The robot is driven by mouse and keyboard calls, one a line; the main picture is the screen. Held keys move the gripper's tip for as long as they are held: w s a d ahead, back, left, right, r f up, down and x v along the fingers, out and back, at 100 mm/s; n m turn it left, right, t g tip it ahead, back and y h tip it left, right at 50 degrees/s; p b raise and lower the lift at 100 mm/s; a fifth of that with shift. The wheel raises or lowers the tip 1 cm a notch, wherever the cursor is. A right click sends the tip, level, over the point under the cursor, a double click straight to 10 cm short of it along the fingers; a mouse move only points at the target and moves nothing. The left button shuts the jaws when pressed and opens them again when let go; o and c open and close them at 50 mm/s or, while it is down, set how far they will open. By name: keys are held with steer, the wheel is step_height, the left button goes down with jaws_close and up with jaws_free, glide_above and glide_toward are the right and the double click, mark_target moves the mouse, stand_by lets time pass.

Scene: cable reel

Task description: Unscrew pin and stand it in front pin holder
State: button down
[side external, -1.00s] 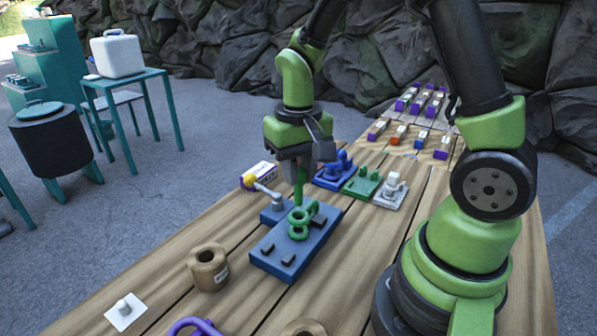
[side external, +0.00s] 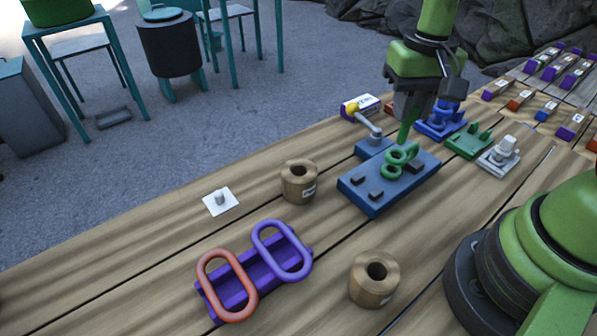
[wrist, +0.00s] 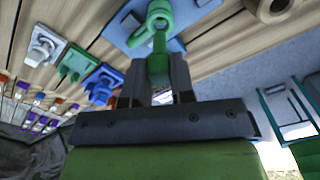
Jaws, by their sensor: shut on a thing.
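My gripper (side external: 410,112) points down over the blue block (side external: 362,190) and is shut on a green pin (side external: 405,132). The pin also shows between the fingers in the wrist view (wrist: 158,62). Its lower end meets the green shackle (side external: 396,164) on the block; I cannot tell whether it is still threaded in. Two round wooden holders with a hole on top stand on the table: one left of the block (side external: 298,183), one nearer the camera (side external: 373,281). Both look empty, and their labels are unreadable.
A purple rack (side external: 232,288) with an orange link (side external: 208,278) and a purple link (side external: 262,236) lies at the front left. Blue, green (side external: 468,141) and white (side external: 500,154) fixtures stand right of the gripper.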

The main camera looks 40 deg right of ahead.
stand_by(0.4)
steer(key=w+a+f+n, duration=0.4)
steer(key=a, duration=0.3)
steer(key=w+a+f+n, duration=0.3)
steer(key=w+a+n, duration=0.1)
steer(key=a, duration=0.4)
steer(key=shift+w+f+n, duration=0.35)
steer(key=shift+w+n, duration=0.05)
steer(key=shift+n, duration=0.1)
steer(key=shift+f, duration=0.7)
stand_by(0.3)
steer(key=c, duration=0.9)
jaws_free()
